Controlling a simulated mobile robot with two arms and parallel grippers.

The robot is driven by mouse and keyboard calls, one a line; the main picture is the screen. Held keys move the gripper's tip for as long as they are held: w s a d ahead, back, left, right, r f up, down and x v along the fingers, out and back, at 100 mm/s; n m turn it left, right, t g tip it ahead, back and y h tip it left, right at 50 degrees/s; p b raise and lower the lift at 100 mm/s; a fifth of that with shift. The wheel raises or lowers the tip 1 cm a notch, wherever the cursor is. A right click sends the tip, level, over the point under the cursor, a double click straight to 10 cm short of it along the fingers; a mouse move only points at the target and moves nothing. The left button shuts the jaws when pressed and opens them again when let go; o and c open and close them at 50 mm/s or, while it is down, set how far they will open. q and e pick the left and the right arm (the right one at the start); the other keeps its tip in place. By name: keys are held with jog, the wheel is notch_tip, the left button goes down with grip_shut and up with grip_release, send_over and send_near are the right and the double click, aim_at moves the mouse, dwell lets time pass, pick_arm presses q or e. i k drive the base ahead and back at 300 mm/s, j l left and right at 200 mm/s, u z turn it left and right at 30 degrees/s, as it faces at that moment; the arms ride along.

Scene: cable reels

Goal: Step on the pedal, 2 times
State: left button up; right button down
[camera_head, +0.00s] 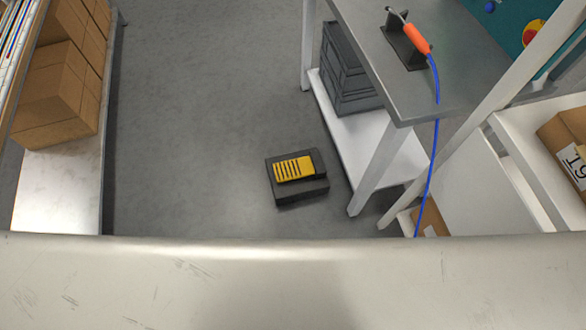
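The pedal (294,168) is a yellow plate with dark slots on a black base (300,193). It lies on the grey floor near the middle of the head view, left of the workbench's front leg. Nothing is touching it from above. Neither of my grippers shows in the head view.
A workbench (462,78) stands at the right, carrying an orange-handled tool (416,39) with a blue cable (435,150). Grey crates (346,75) sit on its lower shelf. Cardboard boxes (60,85) stand on a left shelf. A wide metal surface (290,285) spans the bottom. Floor left of the pedal is clear.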

aim_at(291, 170)
jog(key=i+j, duration=0.15)
jog(key=j, duration=0.2)
jog(key=i+j+z, duration=0.1)
jog(key=i+j, duration=0.25)
jog(key=j, duration=0.3)
jog(key=i+j, duration=0.15)
jog(key=j, duration=0.2)
jog(key=i+j+z, duration=0.1)
jog(key=j, duration=0.25)
jog(key=i+j, duration=0.25)
jog(key=j+z, duration=0.05)
jog(key=j, duration=0.05)
